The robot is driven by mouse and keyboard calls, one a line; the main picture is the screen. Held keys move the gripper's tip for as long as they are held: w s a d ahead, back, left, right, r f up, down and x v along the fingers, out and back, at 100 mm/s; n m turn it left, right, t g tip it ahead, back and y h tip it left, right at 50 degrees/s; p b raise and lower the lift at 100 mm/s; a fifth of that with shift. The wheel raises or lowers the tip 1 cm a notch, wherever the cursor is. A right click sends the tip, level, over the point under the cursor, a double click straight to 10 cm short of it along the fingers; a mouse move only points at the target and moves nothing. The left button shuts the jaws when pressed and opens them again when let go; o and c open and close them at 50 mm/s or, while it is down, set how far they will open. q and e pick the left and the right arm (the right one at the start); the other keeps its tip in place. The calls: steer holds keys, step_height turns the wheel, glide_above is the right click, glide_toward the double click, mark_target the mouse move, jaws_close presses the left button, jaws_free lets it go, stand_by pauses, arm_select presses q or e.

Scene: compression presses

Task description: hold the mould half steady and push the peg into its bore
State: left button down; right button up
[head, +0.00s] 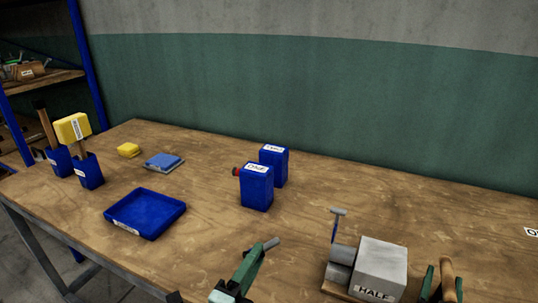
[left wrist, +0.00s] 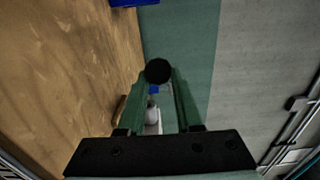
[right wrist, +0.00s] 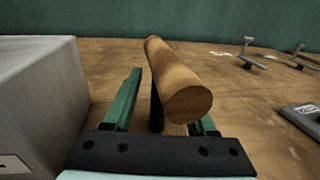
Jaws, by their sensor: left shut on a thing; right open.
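The mould half (head: 383,262) is a grey block marked HALF on a wooden base at the front right, with grey round parts (head: 342,253) on its left face. I cannot make out its bore. It also fills the left of the right wrist view (right wrist: 38,105). My left gripper (head: 256,258) is shut on the peg (head: 271,243), a short grey rod, left of the mould half and apart from it. The peg's dark round end shows in the left wrist view (left wrist: 158,71). My right gripper (head: 440,283) is open, its fingers either side of a wooden handle (right wrist: 180,85).
Two blue boxes (head: 256,190) stand mid-table. The table between tray and boxes is clear.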

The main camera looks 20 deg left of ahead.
steer(key=shift+w+d, duration=0.1)
steer(key=shift+w, duration=0.25)
jaws_close()
stand_by(0.4)
stand_by(2.1)
